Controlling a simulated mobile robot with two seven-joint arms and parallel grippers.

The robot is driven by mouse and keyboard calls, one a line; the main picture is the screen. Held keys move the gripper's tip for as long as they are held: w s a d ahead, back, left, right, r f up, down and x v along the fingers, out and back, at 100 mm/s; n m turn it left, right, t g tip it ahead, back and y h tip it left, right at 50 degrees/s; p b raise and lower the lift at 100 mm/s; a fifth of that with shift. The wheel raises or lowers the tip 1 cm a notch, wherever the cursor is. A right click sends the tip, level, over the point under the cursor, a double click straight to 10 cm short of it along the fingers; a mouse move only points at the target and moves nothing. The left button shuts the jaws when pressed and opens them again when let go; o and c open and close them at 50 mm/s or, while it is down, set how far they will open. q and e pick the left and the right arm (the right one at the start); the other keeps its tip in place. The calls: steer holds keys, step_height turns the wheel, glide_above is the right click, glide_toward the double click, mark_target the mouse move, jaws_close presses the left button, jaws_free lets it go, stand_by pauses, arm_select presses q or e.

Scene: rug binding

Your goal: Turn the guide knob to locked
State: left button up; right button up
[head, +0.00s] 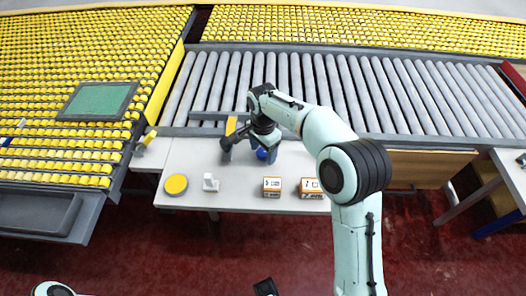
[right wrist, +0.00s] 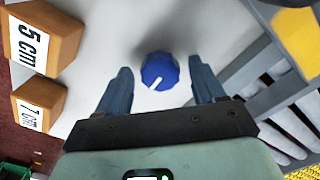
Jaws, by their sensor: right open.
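The blue guide knob (right wrist: 160,71) is round, with a white pointer line that runs toward the lower left in the right wrist view. In the head view the knob (head: 263,155) shows on the pale worktable, partly hidden by my arm. My right gripper (right wrist: 159,68) is open, with one finger on each side of the knob and visible gaps between. In the head view my right gripper (head: 264,149) is over the knob. My left gripper does not show clearly. I see no lock marking.
Two orange-and-white boxes, marked 5 cm (right wrist: 45,38) and 7 cm (right wrist: 38,105), stand near the knob. A yellow disc (head: 176,185) and a small white piece (head: 210,182) are on the worktable (head: 240,190). A roller conveyor (head: 330,90) runs behind.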

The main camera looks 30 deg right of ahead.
steer(key=shift+f, duration=0.3)
steer(key=c, duration=1.1)
steer(key=shift+o, duration=0.2)
